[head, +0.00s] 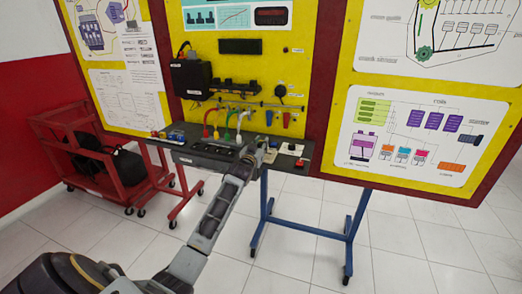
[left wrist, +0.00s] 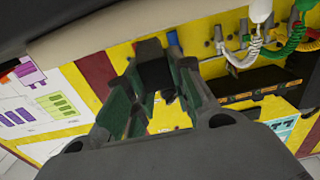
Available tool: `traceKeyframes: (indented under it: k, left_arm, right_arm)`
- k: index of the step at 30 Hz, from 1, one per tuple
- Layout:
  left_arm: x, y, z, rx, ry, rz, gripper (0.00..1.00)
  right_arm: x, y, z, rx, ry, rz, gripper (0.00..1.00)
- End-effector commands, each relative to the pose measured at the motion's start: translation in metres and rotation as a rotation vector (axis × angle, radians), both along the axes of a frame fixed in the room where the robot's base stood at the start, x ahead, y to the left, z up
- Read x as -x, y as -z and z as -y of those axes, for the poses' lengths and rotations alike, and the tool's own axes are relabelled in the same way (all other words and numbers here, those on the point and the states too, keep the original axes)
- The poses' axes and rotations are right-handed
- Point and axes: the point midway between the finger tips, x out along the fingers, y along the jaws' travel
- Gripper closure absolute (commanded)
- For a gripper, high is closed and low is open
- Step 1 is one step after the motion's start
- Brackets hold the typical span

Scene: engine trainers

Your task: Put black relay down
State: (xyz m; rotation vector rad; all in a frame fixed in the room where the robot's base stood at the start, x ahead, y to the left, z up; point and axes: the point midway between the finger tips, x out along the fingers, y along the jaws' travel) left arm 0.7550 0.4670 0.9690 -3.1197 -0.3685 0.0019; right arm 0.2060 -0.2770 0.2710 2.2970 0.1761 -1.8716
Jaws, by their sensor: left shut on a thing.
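My left arm reaches up across the head view to the shelf below the yellow trainer board, and my left gripper (head: 260,148) is small and partly hidden there. In the left wrist view the left gripper (left wrist: 158,98) is shut on the black relay (left wrist: 155,72), a dark block between its green-and-grey fingers. The relay cannot be made out in the head view. Behind it in the wrist view is the yellow board, so I cannot tell whether the relay touches anything. My right gripper is not in view.
The dark shelf (head: 190,156) holds small parts, including a red button block (head: 301,163) at its right end. Coloured cables (head: 228,118) hang above it. A red cart (head: 95,165) with black items stands left. Blue stand legs (head: 300,228) are below; the tiled floor is open.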

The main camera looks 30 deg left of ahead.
Motion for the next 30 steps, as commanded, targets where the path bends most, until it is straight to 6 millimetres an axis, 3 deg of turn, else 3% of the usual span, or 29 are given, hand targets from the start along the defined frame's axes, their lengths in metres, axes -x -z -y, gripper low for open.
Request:
traceKeyframes:
  k: [6, 21, 22, 24, 26, 30]
  left_arm:
    - [0.0, 0.021, 0.0, 0.0, -0.001, 0.0, 0.95]
    - [0.0, 0.025, 0.0, 0.0, 0.0, 0.001, 0.95]
    - [0.0, 0.024, 0.0, 0.0, 0.0, 0.001, 0.73]
    - [0.0, 0.024, 0.0, 0.0, 0.0, 0.001, 0.64]
    - [0.0, 0.024, 0.0, 0.0, 0.0, 0.001, 0.56]
    - [0.0, 0.024, 0.0, 0.0, 0.0, 0.001, 0.55]
  right_arm:
    - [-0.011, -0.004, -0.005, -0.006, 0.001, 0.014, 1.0]
    - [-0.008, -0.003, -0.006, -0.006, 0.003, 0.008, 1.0]
    - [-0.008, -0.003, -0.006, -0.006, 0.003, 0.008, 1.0]
    - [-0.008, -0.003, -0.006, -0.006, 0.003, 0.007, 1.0]
    - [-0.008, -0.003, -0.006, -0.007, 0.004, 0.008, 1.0]
    - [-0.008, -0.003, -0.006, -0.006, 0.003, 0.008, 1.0]
